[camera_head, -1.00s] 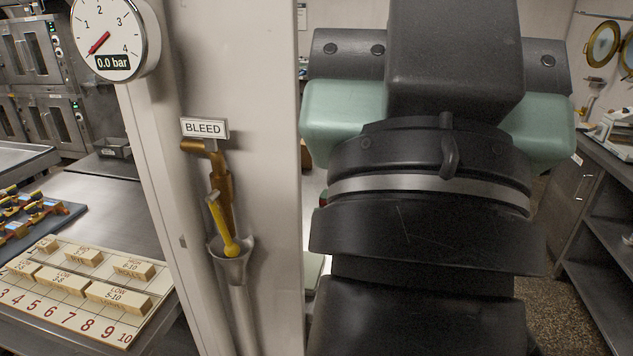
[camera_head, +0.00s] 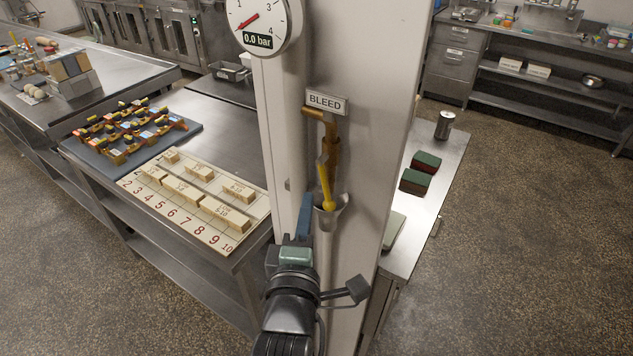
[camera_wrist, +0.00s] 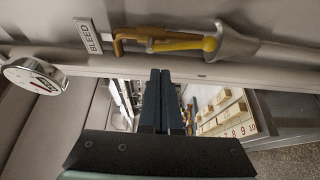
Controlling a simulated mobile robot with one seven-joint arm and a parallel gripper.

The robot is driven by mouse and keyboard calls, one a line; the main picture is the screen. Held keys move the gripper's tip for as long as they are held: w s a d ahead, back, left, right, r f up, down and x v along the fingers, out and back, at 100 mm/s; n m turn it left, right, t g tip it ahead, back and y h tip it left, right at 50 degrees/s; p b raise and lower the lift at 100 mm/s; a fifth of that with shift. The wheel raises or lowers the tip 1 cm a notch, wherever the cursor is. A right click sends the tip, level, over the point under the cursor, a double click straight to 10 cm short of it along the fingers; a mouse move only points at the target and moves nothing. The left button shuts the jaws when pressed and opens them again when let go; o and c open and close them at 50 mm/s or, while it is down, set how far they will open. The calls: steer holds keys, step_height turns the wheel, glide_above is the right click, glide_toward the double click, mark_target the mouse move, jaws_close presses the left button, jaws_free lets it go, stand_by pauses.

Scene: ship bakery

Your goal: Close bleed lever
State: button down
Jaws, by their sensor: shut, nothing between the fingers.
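The bleed lever (camera_head: 326,185) is a yellow handle on a brass pipe (camera_head: 330,150) under the BLEED sign (camera_head: 326,102), on the white post. It points down roughly along the pipe, its rounded end at the mouth of a grey funnel (camera_head: 331,214). My gripper (camera_head: 304,208) is shut and empty, left of the funnel and apart from the lever. In the wrist view my fingers (camera_wrist: 161,98) are together, and the lever (camera_wrist: 180,44) lies above them beside the brass pipe. The gauge (camera_head: 262,22) reads 0.0 bar.
The white post (camera_head: 378,130) carries the pipe. Left is a steel table with a numbered board (camera_head: 190,228) of wooden blocks and a dark mat (camera_head: 188,138) of coloured items. Right is a counter with two dark boxes (camera_head: 420,173) and a can (camera_head: 445,125). Floor is open at right.

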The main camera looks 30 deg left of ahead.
mark_target(327, 184)
steer(key=f+n, duration=0.1)
steer(key=s+a+f+n+g, duration=0.1)
steer(key=f, duration=0.1)
steer(key=s+a+f, duration=0.1)
steer(key=shift+s+f+n+p, duration=0.2)
steer(key=shift+f+n+p, duration=0.1)
steer(key=shift+n, duration=0.1)
steer(key=shift+w, duration=0.1)
steer(key=p+x, duration=0.2)
steer(key=x, duration=0.8)
steer(key=shift+a+p, duration=0.15)
steer(key=shift+p, duration=0.2)
steer(key=shift+w+d+r+p, duration=0.15)
steer(key=shift+d+p, duration=0.1)
steer(key=shift+d, duration=0.75)
steer(key=shift+w+d+r+p, duration=0.1)
steer(key=shift+d+r+p, duration=0.15)
steer(key=shift+d, duration=0.8)
